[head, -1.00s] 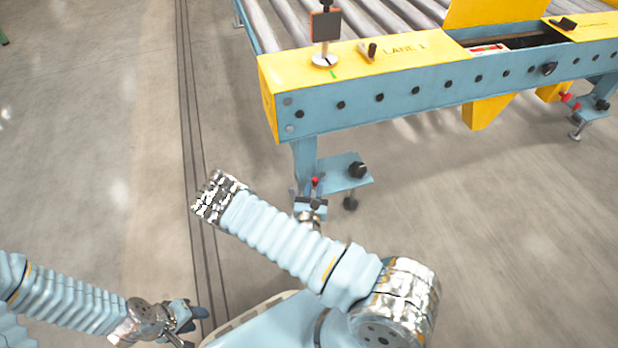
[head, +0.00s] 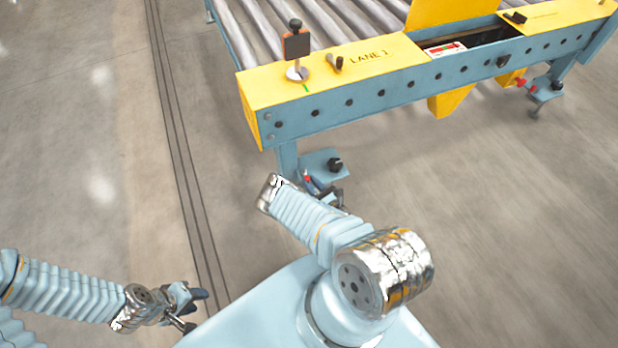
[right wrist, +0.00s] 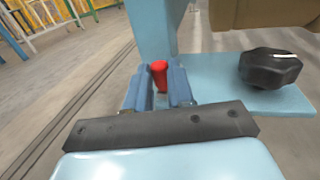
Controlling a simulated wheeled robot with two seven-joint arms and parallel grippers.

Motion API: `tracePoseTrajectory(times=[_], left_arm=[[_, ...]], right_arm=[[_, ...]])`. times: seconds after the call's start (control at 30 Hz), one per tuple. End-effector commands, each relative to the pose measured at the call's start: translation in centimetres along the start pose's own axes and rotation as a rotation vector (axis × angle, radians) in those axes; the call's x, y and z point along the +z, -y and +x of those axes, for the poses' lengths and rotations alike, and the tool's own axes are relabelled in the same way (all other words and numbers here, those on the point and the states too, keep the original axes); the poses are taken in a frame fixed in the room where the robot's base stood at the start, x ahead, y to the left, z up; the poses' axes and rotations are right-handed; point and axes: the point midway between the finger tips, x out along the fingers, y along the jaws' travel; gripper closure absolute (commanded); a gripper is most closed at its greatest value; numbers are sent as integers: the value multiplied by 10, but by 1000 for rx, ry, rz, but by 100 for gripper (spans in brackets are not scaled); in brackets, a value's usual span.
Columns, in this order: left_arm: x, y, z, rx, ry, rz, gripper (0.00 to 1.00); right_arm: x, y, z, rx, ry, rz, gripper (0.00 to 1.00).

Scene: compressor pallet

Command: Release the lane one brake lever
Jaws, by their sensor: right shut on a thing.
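A red handle (right wrist: 159,76), which I take to be the brake lever's grip, stands between the two blue fingers of my right gripper (right wrist: 164,88) in the right wrist view. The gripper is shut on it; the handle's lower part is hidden. In the head view the right gripper (head: 316,186) is beside the conveyor's front leg, below the yellow LANE 1 plate (head: 385,70), with a trace of red at its fingers. A small dark lever (head: 335,63) also sits on that plate. My left gripper (head: 194,309) is at lower left, empty, its fingers apart.
A blue bracket with a black knob (right wrist: 270,67) lies just right of the right gripper. The conveyor's blue side rail (head: 400,95) runs above it. Open floor lies to the left.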

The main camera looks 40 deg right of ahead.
Motion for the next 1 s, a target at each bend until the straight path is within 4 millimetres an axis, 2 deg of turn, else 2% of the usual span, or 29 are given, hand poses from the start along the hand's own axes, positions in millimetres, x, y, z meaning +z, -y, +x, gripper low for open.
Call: tracePoseTrajectory(times=[0.03,0.13,0.6,0.63,0.67,1.0], left_arm=[[0,-3,-8,0,0,0,60],[0,-4,-11,0,0,0,60],[0,-4,-12,0,0,0,60],[0,-4,-12,0,0,0,60],[0,-4,-12,0,0,0,60],[0,-4,-12,0,0,0,60]], right_arm=[[5,2,1,7,3,-2,100],[3,3,1,21,3,-2,100],[1,3,2,31,5,-4,100],[1,3,2,31,5,-4,73],[1,3,2,31,5,-4,68],[0,2,2,32,3,-3,67]])
